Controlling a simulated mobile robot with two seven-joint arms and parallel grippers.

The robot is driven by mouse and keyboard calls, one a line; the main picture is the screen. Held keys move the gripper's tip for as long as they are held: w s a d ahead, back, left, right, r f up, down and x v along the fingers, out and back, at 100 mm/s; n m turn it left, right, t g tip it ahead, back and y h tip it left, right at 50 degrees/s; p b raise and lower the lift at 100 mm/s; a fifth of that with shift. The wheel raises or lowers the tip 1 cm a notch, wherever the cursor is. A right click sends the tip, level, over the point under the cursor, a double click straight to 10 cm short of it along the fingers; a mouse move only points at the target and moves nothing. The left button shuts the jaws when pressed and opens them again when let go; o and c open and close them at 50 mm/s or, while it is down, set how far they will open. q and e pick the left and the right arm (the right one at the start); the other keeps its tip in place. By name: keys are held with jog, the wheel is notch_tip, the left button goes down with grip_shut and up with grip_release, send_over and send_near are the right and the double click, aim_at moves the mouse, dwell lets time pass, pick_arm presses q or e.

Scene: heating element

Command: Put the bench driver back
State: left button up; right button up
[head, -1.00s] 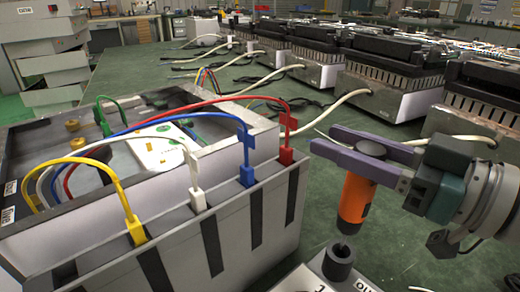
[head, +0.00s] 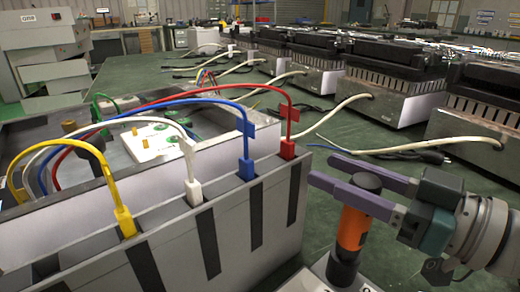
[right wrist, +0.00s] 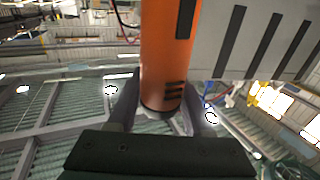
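The bench driver, orange with a black top, stands nearly upright at the lower right of the head view (head: 352,229). My right gripper (head: 315,172) has its two purple fingers on either side of the driver just below the top, seemingly shut on it. The right wrist view shows the orange body (right wrist: 166,50) between the fingers. The driver's lower end meets a black round holder (head: 342,271) on a light base plate (head: 312,281); how deep it sits is hidden. My left gripper is not in view.
A grey bench unit (head: 180,258) with yellow, white, blue and red plugs stands close to the left of my right gripper. Several heater boxes (head: 389,95) line the back right. The green table (head: 335,130) is open between, with white cables lying across it.

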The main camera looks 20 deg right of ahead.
jog(key=o, duration=0.3)
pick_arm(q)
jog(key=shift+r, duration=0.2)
pick_arm(e)
jog(key=shift+r, duration=0.35)
pick_arm(q)
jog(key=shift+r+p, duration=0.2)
jog(key=shift+p, duration=0.15)
pick_arm(e)
jog(key=shift+s+d+r, duration=0.1)
jog(key=shift+s+r, duration=0.1)
pick_arm(q)
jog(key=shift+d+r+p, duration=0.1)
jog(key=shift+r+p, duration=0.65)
jog(key=shift+p, duration=0.05)
pick_arm(e)
jog(key=v, duration=1.1)
jog(key=shift+s+d+f, duration=0.1)
jog(key=shift+s+d, duration=0.1)
jog(key=shift+s, duration=0.05)
